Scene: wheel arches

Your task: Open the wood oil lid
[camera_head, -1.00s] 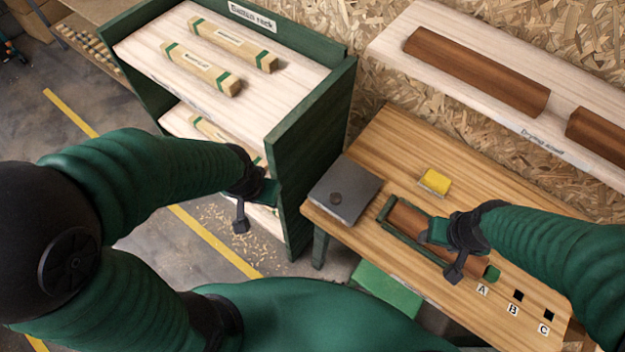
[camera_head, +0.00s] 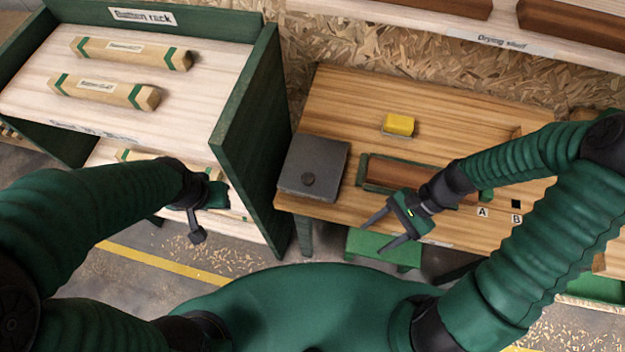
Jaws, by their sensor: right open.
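A dark grey square box with a flat lid (camera_head: 318,158) stands at the left end of the wooden workbench. A round dark knob (camera_head: 308,179) sits on the lid near its front edge, and the lid lies flat. I see no wood oil label on it. My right gripper (camera_head: 374,238) is open and empty, in front of the bench edge, to the right of and nearer than the grey box, not touching it. My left gripper (camera_head: 196,222) is at the batten rack's lower shelf, apart from the box; its jaws do not show clearly.
A green tray (camera_head: 366,172) holding a brown wooden piece (camera_head: 405,174) lies right of the box, partly behind my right gripper. A yellow block (camera_head: 398,124) lies behind it. The batten rack's green side panel (camera_head: 245,130) rises just left of the bench.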

